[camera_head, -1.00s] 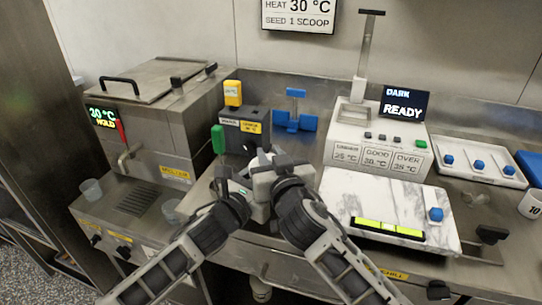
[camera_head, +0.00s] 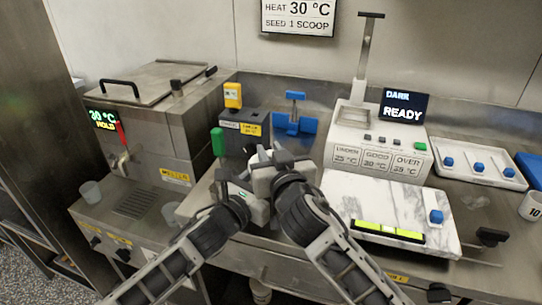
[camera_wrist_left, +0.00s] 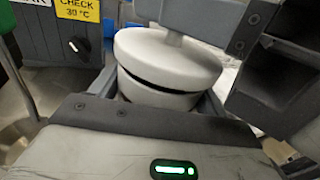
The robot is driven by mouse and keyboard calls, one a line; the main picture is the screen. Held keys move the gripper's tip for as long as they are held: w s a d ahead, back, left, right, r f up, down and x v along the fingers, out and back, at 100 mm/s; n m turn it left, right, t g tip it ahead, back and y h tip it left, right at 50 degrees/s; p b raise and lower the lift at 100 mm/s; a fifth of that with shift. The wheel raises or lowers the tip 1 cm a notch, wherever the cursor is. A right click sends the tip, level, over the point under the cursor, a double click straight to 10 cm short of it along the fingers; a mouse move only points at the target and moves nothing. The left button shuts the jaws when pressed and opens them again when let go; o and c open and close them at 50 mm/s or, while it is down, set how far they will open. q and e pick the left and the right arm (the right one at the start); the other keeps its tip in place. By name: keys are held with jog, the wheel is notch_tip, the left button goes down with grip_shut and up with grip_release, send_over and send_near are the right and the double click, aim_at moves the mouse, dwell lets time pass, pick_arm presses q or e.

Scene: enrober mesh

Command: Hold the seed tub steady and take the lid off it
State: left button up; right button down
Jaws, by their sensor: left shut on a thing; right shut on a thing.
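The seed tub (camera_wrist_left: 150,96) is a round white pot in the left wrist view, between the fingers of my left gripper (camera_head: 236,180), which is shut on it. The white lid (camera_wrist_left: 165,60) sits just above the tub, slightly tilted, with a dark gap between them. My right gripper (camera_head: 268,158) is shut on the lid's knob from above; its grey jaws (camera_wrist_left: 195,18) cross the top of the left wrist view. The head view mostly hides the tub and lid behind my grippers. Whether the lid still touches the rim at the back cannot be told.
A steel melter (camera_head: 150,135) stands at the left. Behind my grippers are a dark box (camera_head: 240,128) with a dial and a blue stand (camera_head: 294,122). A white tester (camera_head: 372,150) and marble slab (camera_head: 385,205) are at the right, close to my right arm.

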jog(key=shift+r, duration=0.4)
jog(key=shift+r, duration=2)
pick_arm(q)
jog(key=o, duration=1.5)
jog(key=shift+c, duration=0.2)
